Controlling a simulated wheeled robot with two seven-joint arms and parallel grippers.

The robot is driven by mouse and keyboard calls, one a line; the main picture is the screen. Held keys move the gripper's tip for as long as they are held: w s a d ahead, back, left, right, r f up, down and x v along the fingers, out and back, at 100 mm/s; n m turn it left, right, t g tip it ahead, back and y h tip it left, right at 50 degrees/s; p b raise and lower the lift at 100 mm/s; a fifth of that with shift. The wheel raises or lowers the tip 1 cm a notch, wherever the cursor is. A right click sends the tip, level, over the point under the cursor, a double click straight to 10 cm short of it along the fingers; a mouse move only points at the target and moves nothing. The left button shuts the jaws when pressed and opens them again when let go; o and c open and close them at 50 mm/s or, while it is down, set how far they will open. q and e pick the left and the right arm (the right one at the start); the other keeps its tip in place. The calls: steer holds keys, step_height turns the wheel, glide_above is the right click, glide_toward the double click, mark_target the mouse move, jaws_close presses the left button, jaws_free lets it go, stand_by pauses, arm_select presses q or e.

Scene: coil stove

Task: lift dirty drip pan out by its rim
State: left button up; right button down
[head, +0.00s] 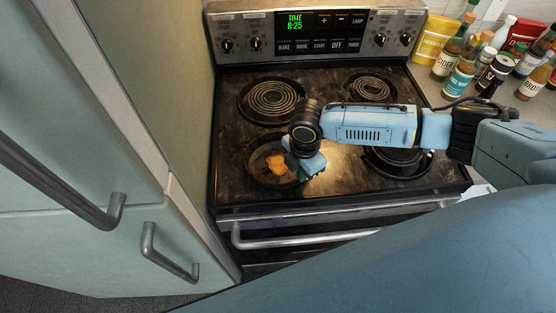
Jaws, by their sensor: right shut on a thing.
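The dirty drip pan (262,160) is a dark round pan with an orange-brown stain at the front left burner of the coil stove (325,190). No coil lies over it. My right gripper (303,174) is at the pan's right side, shut on its rim. The wrist and gripper body cover the right part of the pan and the fingertips' contact. I cannot tell whether the pan is raised from its opening. My left gripper is not in the head view.
Coils sit on the back left burner (272,98) and back right burner (371,89). My right arm partly covers the front right burner (398,164). Bottles and a yellow container (434,39) crowd the right counter. A cabinet with handles (165,252) stands close on the left.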

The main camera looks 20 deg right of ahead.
steer(key=shift+r+p, duration=1.85)
steer(key=shift+r, duration=0.15)
